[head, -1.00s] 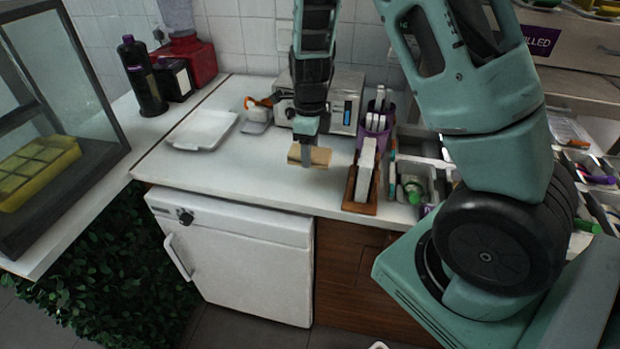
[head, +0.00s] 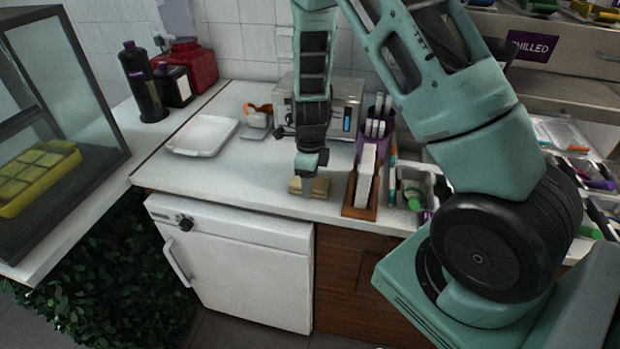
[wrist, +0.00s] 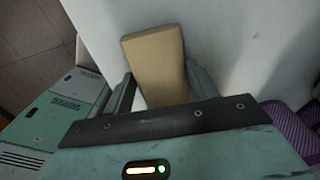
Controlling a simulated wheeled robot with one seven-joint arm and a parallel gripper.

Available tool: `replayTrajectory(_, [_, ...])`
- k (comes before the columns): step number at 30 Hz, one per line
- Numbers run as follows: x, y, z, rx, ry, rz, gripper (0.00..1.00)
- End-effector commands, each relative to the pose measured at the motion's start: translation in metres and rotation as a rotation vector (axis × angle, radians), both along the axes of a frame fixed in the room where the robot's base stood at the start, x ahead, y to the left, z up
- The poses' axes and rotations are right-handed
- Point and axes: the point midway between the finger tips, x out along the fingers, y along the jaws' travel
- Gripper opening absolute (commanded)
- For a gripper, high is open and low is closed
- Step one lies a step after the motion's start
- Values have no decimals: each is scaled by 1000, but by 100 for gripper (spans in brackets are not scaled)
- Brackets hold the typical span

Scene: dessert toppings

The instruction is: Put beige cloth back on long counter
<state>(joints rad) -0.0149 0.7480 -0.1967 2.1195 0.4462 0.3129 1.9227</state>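The beige cloth (head: 318,188) is a small, folded, block-like piece. In the head view it is at the front part of the white long counter (head: 240,178), left of the wooden holder. My gripper (head: 308,190) points down at it. In the wrist view the cloth (wrist: 155,62) lies between the two fingers of my gripper (wrist: 160,72), with the fingertips against its sides. It sticks out past the fingertips over the white surface. I cannot tell whether its underside touches the counter.
A wooden holder with a white item (head: 366,180) stands close to the right of the cloth. A purple cup (head: 374,140) and a steel appliance (head: 345,112) are behind. A white tray (head: 203,136) lies at the left. The counter between tray and cloth is clear.

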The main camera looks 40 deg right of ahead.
Motion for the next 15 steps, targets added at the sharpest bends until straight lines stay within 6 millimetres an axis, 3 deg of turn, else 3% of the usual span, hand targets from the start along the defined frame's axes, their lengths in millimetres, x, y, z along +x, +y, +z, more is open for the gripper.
replayTrajectory(2, [0, 0, 0, 0, 0, 0, 77])
replayTrajectory(10, [0, 0, 1, 0, 0, 0, 77])
replayTrajectory(15, [1, 0, 14, -2, -3, 2, 77])
